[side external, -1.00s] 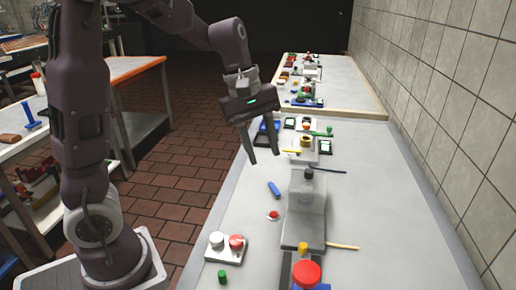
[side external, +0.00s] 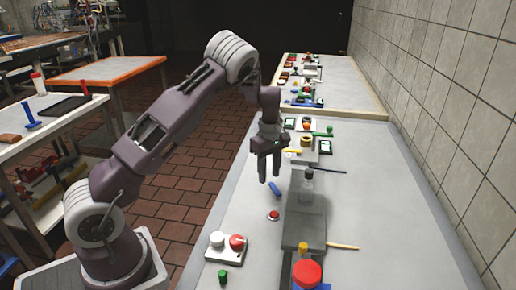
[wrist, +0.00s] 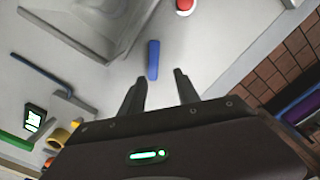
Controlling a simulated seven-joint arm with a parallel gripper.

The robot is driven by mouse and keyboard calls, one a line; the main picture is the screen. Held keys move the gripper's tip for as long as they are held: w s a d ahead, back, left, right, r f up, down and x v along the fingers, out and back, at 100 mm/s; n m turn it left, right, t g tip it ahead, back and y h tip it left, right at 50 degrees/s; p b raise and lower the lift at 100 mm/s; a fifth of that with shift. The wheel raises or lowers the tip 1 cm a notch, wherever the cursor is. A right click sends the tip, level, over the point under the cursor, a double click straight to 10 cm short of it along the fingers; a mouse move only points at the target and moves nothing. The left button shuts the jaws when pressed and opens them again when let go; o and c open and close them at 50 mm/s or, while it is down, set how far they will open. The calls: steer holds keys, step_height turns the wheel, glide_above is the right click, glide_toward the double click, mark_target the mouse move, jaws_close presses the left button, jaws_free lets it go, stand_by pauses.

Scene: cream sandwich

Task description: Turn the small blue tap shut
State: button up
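A small blue bar-shaped piece (side external: 275,189), which looks like the blue tap's handle, is on the grey table left of the grey base plate. In the wrist view, the blue piece (wrist: 153,60) lies just beyond my fingertips, roughly in line with the gap between them. My gripper (side external: 270,180) points down above it. In the wrist view my gripper (wrist: 158,76) has its fingers apart with nothing between them. I cannot tell the exact height of the fingertips above the piece. No pipe or spout shows at the blue piece.
A red button (side external: 273,215) sits just in front of the blue piece. A box with white and red knobs (side external: 227,247) stands nearer. Several small items crowd the far side.

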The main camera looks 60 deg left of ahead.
mark_target(270, 186)
steer(key=f, duration=0.1)
steer(key=f+m, duration=0.1)
steer(key=f, duration=0.1)
steer(key=shift+w+d+f+m, duration=0.15)
steer(key=shift+w+m, duration=0.1)
steer(key=shift+m, duration=0.15)
steer(key=w+m, duration=0.1)
steer(key=m, duration=0.1)
steer(key=w+m, duration=0.1)
steer(key=m, duration=0.2)
steer(key=d+m, duration=0.1)
steer(key=m, duration=0.2)
steer(key=shift+w+d+f, duration=0.1)
steer(key=shift+w, duration=0.3)
steer(key=s+n, duration=0.1)
steer(key=n, duration=0.2)
steer(key=s+a+n, duration=0.1)
steer(key=n, duration=0.1)
steer(key=s+n, duration=0.1)
steer(key=n, duration=0.2)
steer(key=shift+s+a+n, duration=0.1)
steer(key=shift+a+n, duration=0.05)
steer(key=shift+n, duration=0.15)
step_height(270, 186, up, 8)
steer(key=r+n, duration=0.1)
steer(key=s+d+r+m+t+h, duration=0.2)
steer(key=s+d+r+m, duration=0.2)
steer(key=s+d+r, duration=0.9)
steer(key=shift+s+r+h, duration=0.2)
steer(key=shift+r+h, duration=0.1)
